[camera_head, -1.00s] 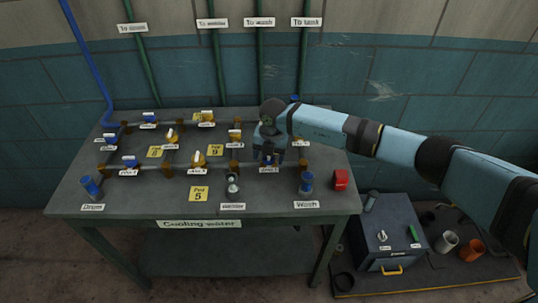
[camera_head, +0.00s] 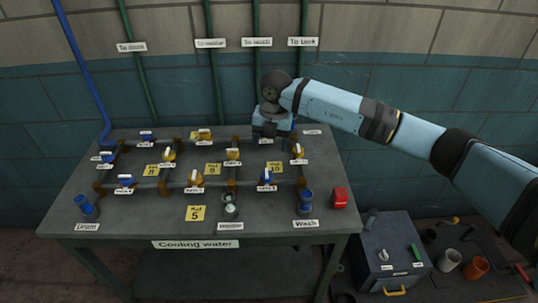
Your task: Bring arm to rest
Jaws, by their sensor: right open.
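My right arm (camera_head: 335,107) comes in from the right, light blue with dark joints, reaching over the back of the grey table (camera_head: 130,215). My right gripper (camera_head: 265,135) is open and points down near the back pipe of the table's piping. Nothing shows between its fingers, though they are small and dark. A blue valve handle (camera_head: 267,177) on the front pipe stands in front of the gripper, apart from it. My left gripper is not in view.
Pipes with several yellow and blue valve handles (camera_head: 168,154) cover the tabletop. Green pipes (camera_head: 257,60) climb the wall behind. A grey box (camera_head: 393,248) stands lower right.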

